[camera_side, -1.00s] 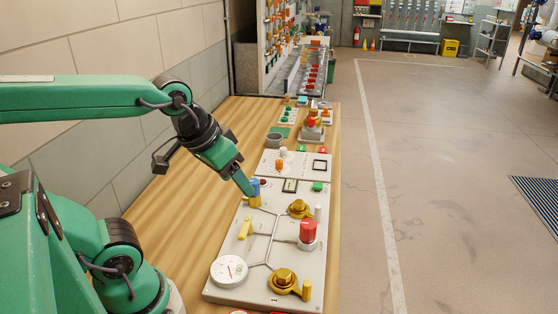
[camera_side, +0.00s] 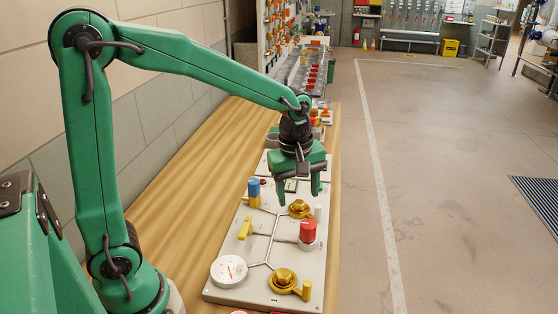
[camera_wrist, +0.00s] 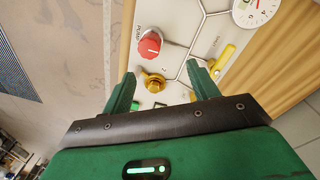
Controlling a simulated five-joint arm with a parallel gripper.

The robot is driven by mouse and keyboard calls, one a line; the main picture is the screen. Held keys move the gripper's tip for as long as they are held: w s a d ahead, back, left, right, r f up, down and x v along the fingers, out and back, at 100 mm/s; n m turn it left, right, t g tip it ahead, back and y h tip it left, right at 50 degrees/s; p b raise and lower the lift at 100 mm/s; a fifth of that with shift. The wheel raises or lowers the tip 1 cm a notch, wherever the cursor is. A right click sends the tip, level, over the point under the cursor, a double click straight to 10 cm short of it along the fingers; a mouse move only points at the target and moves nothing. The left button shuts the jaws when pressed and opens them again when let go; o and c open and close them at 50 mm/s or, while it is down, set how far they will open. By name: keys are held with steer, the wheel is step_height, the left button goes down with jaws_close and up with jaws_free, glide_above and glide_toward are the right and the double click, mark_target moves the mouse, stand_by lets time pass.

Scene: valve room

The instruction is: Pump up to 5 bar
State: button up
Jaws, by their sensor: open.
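The pressure gauge (camera_side: 229,271) has a round white dial at the near left of the grey panel (camera_side: 240,296). Its reading is too small to tell. The red pump knob (camera_side: 308,231) stands upright right of the panel's middle; in the wrist view the knob (camera_wrist: 149,46) has lettering like "PUMP" beside it. My gripper (camera_side: 298,194) is open and empty above the panel's far part, over the brass valve (camera_side: 299,208). In the wrist view, that valve (camera_wrist: 153,82) lies between my open fingers (camera_wrist: 161,70), with the red knob beyond them.
A second brass valve (camera_side: 284,280) with an upright handle is at the panel's near right. A yellow lever (camera_side: 245,227) and a blue-topped valve (camera_side: 254,190) are on its left side. Another panel with parts lies behind, partly hidden by my gripper. Bare wooden bench (camera_side: 180,195) is left.

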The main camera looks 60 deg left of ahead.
mark_target(308, 223)
steer(key=w+f+n, duration=0.1)
steer(key=f, duration=0.1)
steer(key=w+d+f+n+g, duration=0.1)
steer(key=f+n, duration=0.1)
steer(key=shift+w, duration=0.4)
steer(key=shift+f, duration=3.85)
steer(key=c, duration=1)
